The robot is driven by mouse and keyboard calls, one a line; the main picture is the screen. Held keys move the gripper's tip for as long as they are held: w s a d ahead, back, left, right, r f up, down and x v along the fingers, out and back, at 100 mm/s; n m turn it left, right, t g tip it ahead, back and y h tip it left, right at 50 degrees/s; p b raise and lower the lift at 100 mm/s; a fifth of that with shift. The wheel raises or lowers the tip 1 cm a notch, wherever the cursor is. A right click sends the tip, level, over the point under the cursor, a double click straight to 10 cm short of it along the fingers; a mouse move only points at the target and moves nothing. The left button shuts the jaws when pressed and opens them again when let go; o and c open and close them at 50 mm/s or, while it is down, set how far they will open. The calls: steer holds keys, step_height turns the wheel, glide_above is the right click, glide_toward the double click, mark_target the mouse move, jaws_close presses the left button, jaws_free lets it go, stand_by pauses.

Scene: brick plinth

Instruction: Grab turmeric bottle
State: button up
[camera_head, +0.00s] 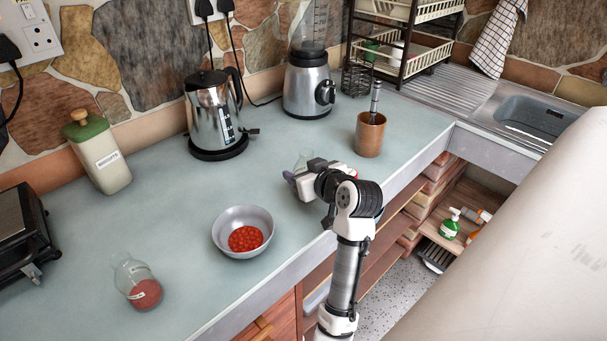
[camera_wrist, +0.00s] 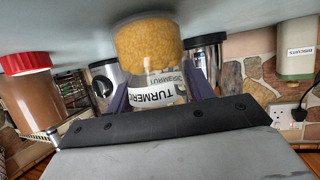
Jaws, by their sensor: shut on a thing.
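The turmeric bottle (camera_wrist: 150,45) is clear glass with yellow contents and a white label reading TURMERIC. It fills the middle of the wrist view, which is upside down. My gripper (camera_wrist: 160,94) is shut on it, with a dark finger on each side of the label. In the head view my gripper (camera_head: 303,180) is low over the counter, and only the bottle's clear upper part (camera_head: 304,157) shows behind it. The bottle's base is at or very close to the counter; I cannot tell which.
A red-lidded jar (camera_wrist: 30,95) stands close beside, mostly hidden in the head view. On the counter (camera_head: 190,235) are a bowl of red items (camera_head: 228,222), a glass bottle (camera_head: 137,281), a kettle (camera_head: 214,115), a blender (camera_head: 307,80) and a brown pot (camera_head: 369,138).

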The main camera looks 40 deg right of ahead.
step_height(320, 180, up, 19)
steer(key=b, duration=0.2)
steer(key=shift+r+b, duration=0.2)
steer(key=shift+b, duration=0.1)
stand_by(0.7)
